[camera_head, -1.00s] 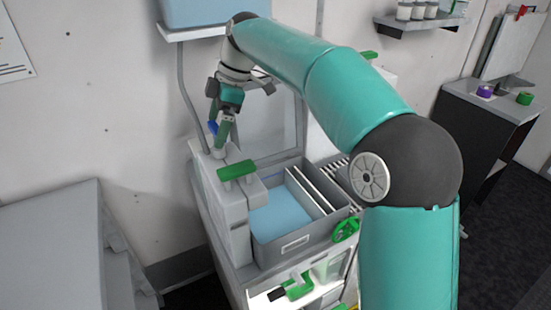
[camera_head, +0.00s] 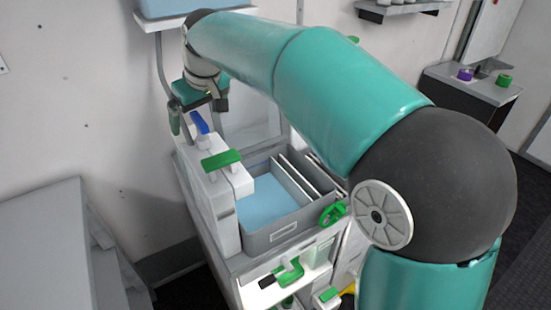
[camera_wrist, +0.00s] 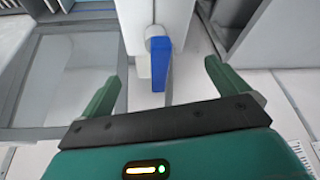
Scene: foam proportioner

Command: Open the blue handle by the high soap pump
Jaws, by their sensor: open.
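The blue handle (camera_head: 200,123) stands on top of the white pump housing (camera_head: 216,200), behind a green handle (camera_head: 221,159). In the wrist view the blue handle (camera_wrist: 160,65) hangs from a round white pivot, midway between my fingers and beyond their tips. My gripper (camera_head: 198,115) is open and empty close to the blue handle. In the wrist view my gripper (camera_wrist: 160,80) shows two green fingers spread wide, one on each side of the handle, not touching it. Part of the far finger is hidden in the head view.
A grey bin (camera_head: 285,230) with blue contents and white dividers stands right of the housing. A green wheel (camera_head: 333,214) and green valve handles sit lower on the cart. A blue container (camera_head: 185,8) is on a shelf above. Grey steps (camera_head: 45,240) stand at left.

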